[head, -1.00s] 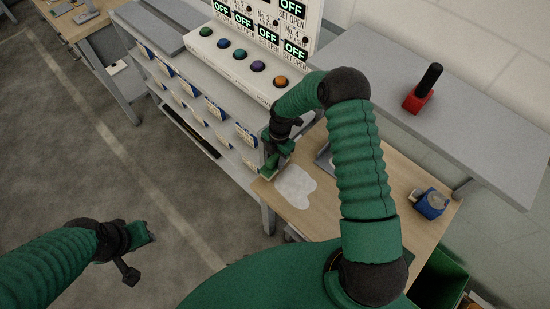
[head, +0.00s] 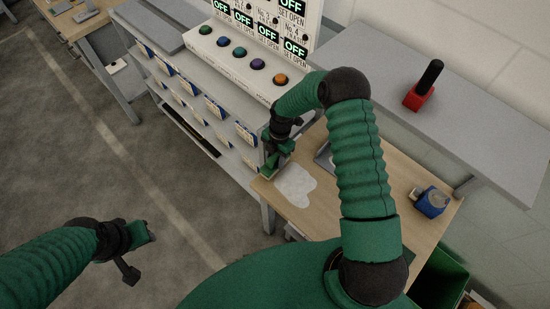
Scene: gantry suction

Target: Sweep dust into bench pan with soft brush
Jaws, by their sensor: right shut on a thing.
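A pale patch of dust (head: 295,186) lies on the wooden bench top (head: 320,222) near its left end. My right gripper (head: 271,166) is at the bench's left edge, just left of and behind the dust. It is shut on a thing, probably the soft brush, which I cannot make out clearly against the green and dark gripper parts. A grey pan (head: 323,158) shows on the bench right of the dust, largely hidden behind my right arm. My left gripper (head: 142,234) hangs over the floor at lower left, away from the bench; its jaw opening is unclear.
A control panel (head: 243,62) with coloured buttons stands behind, above a shelf rack with bins (head: 205,105). A red block with a black handle (head: 421,94) stands on a grey shelf (head: 480,110). A blue item (head: 433,204) sits at the bench's right. A green bin (head: 438,278) stands below.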

